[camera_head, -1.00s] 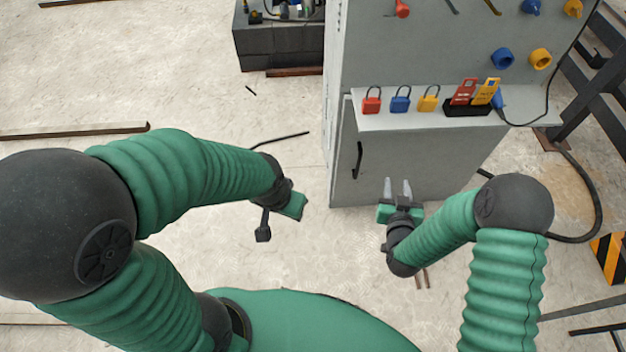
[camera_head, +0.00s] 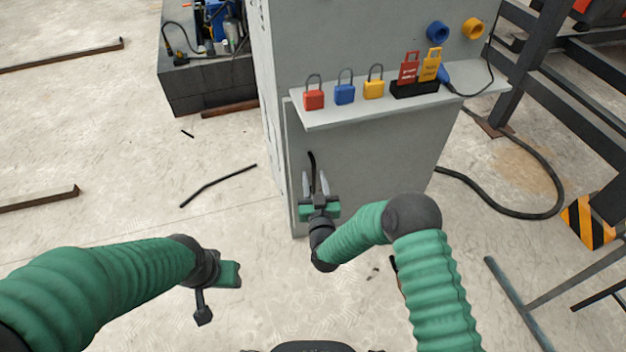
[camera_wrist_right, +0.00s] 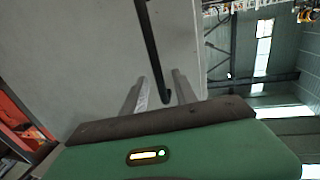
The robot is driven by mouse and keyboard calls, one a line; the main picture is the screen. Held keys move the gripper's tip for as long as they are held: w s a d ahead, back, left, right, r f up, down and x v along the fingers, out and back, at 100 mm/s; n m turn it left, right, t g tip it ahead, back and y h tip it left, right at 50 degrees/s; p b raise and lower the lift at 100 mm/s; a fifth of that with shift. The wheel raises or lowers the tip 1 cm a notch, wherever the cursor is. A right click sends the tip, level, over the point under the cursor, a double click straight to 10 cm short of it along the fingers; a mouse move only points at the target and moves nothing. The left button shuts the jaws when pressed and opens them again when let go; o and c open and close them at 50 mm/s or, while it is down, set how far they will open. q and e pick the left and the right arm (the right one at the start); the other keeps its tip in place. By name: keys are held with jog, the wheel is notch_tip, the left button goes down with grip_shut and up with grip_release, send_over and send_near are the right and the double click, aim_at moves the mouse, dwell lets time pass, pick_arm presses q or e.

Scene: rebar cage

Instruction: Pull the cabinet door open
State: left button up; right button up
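The grey cabinet door (camera_head: 385,150) stands upright under a shelf in the head view and looks closed. Its black vertical bar handle (camera_head: 311,160) is near the door's left edge. My right gripper (camera_head: 316,180) is at the handle's lower part, its two pale fingers apart. In the right wrist view the handle (camera_wrist_right: 148,50) runs down between the open fingers (camera_wrist_right: 160,82), with a gap on each side. Whether a finger touches it I cannot tell. My left gripper (camera_head: 218,285) is away to the lower left over bare floor; its fingers are not clear.
The shelf (camera_head: 400,107) above the door holds a red padlock (camera_head: 314,97), a blue padlock (camera_head: 345,92), a yellow padlock (camera_head: 373,87) and a tag holder (camera_head: 414,89). A black cable (camera_head: 510,210) lies right. Floor in front and left is mostly clear.

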jog(key=shift+w+a, duration=0.15)
jog(key=shift+w, duration=1.15)
grip_shut()
dwell(0.4)
